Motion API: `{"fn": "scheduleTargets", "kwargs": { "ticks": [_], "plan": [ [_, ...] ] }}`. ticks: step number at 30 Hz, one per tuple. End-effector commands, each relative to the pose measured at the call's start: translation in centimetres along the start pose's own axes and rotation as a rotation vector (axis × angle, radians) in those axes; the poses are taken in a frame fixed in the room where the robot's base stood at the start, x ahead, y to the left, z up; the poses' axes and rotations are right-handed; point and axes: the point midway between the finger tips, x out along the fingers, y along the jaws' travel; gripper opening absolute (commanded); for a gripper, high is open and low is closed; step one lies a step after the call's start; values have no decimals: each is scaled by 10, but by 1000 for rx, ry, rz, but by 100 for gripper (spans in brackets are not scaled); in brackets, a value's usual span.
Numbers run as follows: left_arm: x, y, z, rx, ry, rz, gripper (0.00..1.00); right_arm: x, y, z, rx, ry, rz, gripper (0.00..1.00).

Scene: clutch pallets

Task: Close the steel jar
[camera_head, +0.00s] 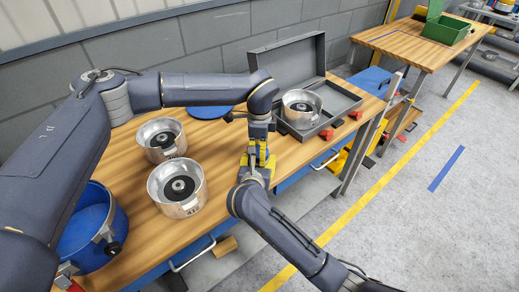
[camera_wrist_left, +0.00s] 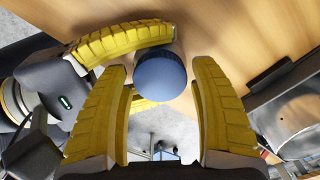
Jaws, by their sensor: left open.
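Open-topped steel jars stand in view: two on the bench (camera_head: 160,155) (camera_head: 188,207), and one (camera_head: 301,120) in the open grey case; each has a dark round part inside. I cannot tell which is meant. My left gripper (camera_head: 256,150) reaches over the bench's front edge, meeting my right gripper (camera_head: 252,170). In the left wrist view, my left gripper (camera_wrist_left: 162,110) is open around a round blue-grey cap (camera_wrist_left: 160,78) with a dark ribbed rim.
The grey case (camera_head: 345,98) has its lid up. A blue pot (camera_head: 92,228) with clamps stands front left. A flat blue disc (camera_head: 205,108) lies behind the jars. Small red pieces (camera_head: 327,134) lie near the case. A green box (camera_head: 442,28) stands on the far table.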

Motion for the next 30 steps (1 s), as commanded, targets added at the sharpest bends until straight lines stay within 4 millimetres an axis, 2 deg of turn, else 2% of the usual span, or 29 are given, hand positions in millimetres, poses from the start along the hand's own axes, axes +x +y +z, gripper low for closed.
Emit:
{"fn": "scheduleTargets", "kwargs": {
  "ticks": [4,17,18,23,30],
  "plan": [
    [0,0,0,0,0,0,62,0,0,0,0,0,0,0],
    [0,0,0,0,0,0,12,0,0,0,0,0,0,0],
    [0,0,0,0,0,0,50,0,0,0,0,0,0,0],
    [0,0,0,0,0,0,68,0,0,0,0,0,0,0],
    [0,0,0,0,0,0,69,0,0,0,0,0,0,0]
  ]
}}
